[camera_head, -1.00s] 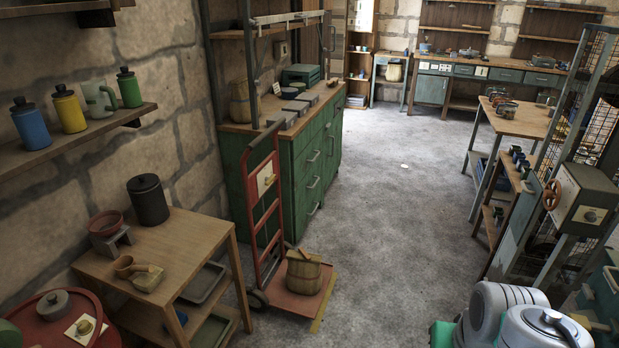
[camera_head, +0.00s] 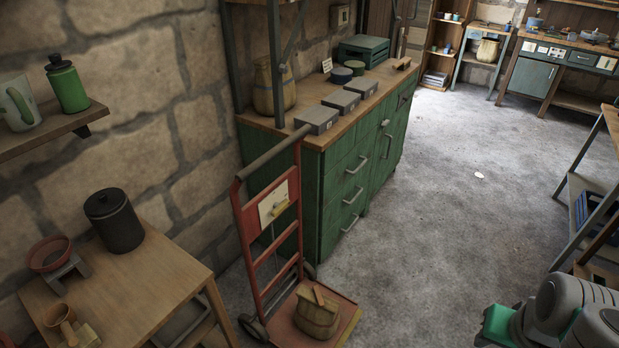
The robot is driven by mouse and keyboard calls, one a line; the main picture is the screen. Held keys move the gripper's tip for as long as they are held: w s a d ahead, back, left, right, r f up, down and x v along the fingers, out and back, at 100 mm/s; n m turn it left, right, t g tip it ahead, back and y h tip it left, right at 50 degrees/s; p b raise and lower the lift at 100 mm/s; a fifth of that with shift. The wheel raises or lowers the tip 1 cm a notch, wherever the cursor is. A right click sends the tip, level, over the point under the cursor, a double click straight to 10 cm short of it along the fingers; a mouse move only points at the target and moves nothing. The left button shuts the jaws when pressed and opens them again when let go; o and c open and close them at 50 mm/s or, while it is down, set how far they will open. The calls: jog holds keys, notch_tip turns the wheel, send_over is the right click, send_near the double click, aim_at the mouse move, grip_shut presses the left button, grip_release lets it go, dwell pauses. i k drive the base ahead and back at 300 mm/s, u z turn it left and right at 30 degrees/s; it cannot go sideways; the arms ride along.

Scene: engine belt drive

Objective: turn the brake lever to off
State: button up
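A red hand truck (camera_head: 258,238) stands upright in front of the green cabinet. A pale plate (camera_head: 270,195) is fixed between its uprights, with a small yellowish lever (camera_head: 279,208) on it. I cannot read any marks on the plate, so I cannot tell whether this is the brake lever or where off lies.
Open floor (camera_head: 440,220) lies to the right.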

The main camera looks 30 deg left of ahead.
aim_at(279, 208)
jog(key=i, duration=1.45)
jog(key=u, duration=3.3)
